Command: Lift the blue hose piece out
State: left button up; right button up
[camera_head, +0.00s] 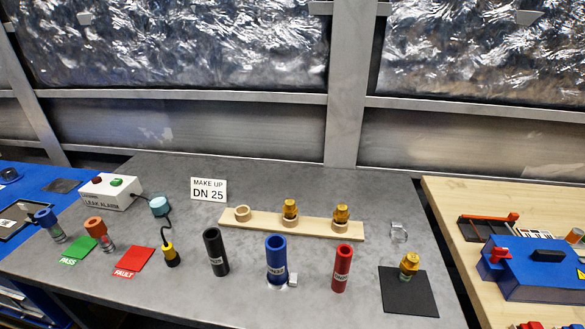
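The blue hose piece (276,256) is a thick blue tube with an open top and a white label. It stands upright on the grey table (200,292), between a black hose piece (215,252) on its left and a red hose piece (342,268) on its right. A small silver-white fitting (293,280) is at its lower right; I cannot tell whether it grips the tube. Neither of my grippers is in view.
A wooden strip (365,232) with rings and brass fittings lies behind the hose pieces. A "MAKE UP DN 25" sign (209,189), a leak alarm box (108,193), green (81,250) and red (134,261) mats, and a black mat (407,297) with a brass fitting stand around.

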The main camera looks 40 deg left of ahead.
aim_at(275, 245)
jog(key=k+j+u, duration=0.1)
jog(key=u, duration=0.35)
jog(key=j+u, duration=0.2)
jog(key=u, duration=0.25)
